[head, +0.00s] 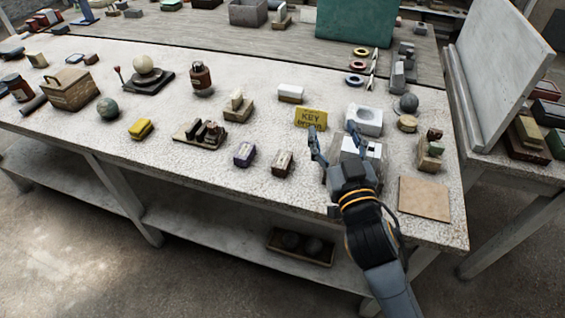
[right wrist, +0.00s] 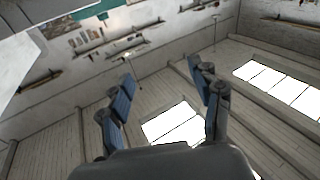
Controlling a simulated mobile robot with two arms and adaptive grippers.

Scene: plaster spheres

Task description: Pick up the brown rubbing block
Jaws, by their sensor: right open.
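A small brown block with a pale label (head: 283,163), which looks like the brown rubbing block, lies on the pale worktable (head: 200,168) near its front edge. A similar purple block (head: 244,154) lies just to its left. My right gripper (head: 333,143) is open and empty, to the right of the brown block and apart from it, over the right part of the table. The right wrist view shows its two spread fingers (right wrist: 165,100) against walls and bright windows; the block is not in that view. My left gripper is not in view.
A yellow KEY sign (head: 311,118) stands just beyond my right gripper. A pale box with a round hollow (head: 365,119) and a tan square board (head: 425,198) lie nearby. A wooden stand with dark pieces (head: 199,134) is left of the blocks. The table in front of the blocks is clear.

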